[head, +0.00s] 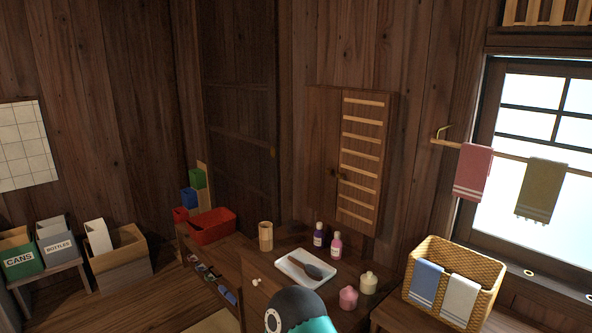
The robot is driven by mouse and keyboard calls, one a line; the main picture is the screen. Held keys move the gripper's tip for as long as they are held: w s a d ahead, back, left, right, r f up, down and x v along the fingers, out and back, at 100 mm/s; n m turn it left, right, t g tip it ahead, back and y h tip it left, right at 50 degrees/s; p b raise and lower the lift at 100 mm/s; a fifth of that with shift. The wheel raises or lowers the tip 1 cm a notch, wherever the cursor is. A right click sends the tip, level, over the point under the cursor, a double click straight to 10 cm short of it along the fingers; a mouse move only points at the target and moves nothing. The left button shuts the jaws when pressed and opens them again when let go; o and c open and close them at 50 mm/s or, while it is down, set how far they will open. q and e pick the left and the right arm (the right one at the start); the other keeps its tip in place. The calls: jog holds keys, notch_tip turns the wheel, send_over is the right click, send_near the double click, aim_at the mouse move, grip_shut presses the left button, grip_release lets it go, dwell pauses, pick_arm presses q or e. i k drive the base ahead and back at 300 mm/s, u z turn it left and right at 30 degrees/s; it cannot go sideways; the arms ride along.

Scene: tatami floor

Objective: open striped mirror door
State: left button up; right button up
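A wooden wall cabinet (390,165) hangs above the counter. Its right door, the striped door (362,160), carries several pale horizontal slats and looks shut. The plain left door (324,130) is dark wood and also looks shut. Small dark knobs show near the line where the doors meet. No mirror surface shows. Neither of my grippers is in view; only a dark rounded part with teal of my own body shows at the bottom middle, well below the cabinet.
Below the cabinet, a counter (262,279) holds a white tray (292,273), a purple bottle (319,235), a pink bottle (336,246), a wooden cup (266,237) and small jars. A wicker basket (473,262) with towels stands right. A towel rail (520,158) crosses the window. Air before the doors is clear.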

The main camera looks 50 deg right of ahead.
aim_at(364, 115)
jog(key=z, duration=0.3)
jog(key=i, duration=1.25)
jog(key=z, duration=0.9)
jog(key=i, duration=0.3)
jog(key=z, duration=0.15)
jog(key=k, duration=0.75)
jog(key=z, duration=0.2)
jog(key=i, duration=0.7)
